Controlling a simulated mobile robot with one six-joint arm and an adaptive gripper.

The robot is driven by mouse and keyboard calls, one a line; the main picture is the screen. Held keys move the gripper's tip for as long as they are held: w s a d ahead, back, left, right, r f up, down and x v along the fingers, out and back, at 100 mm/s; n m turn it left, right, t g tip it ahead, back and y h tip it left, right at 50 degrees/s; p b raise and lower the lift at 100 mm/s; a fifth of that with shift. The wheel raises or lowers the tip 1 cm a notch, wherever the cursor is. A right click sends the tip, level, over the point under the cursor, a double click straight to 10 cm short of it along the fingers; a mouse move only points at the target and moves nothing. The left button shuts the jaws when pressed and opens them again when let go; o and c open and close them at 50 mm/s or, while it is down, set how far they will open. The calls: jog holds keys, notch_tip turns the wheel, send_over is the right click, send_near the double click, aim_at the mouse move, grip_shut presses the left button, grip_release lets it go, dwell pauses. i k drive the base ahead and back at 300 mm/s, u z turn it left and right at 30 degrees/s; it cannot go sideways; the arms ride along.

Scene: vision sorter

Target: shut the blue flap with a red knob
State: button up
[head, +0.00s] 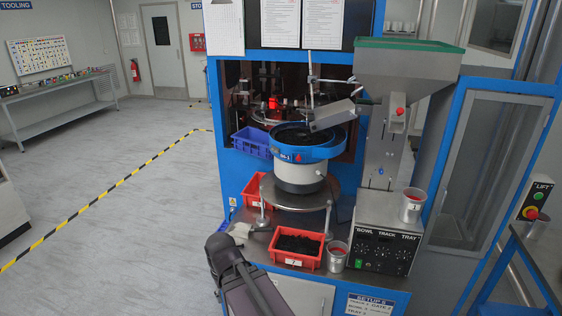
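I cannot make out a blue flap with a red knob for certain. A round feeder bowl with a blue rim band (300,153) stands at the middle of the machine, with dark parts inside. A red knob (399,112) sits on the grey column below the hopper (408,65), to the right of the bowl; no blue flap shows clearly around it. Part of my dark arm rises at the bottom centre, left of the front red bin. My gripper's fingers cannot be seen.
Another red bin (262,187) and a blue crate (252,151) are behind. The floor (110,170) at left is clear.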

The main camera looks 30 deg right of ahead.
aim_at(296, 156)
jog(key=z, duration=0.7)
jog(key=k, duration=0.1)
jog(key=z, duration=0.2)
jog(key=i, duration=0.15)
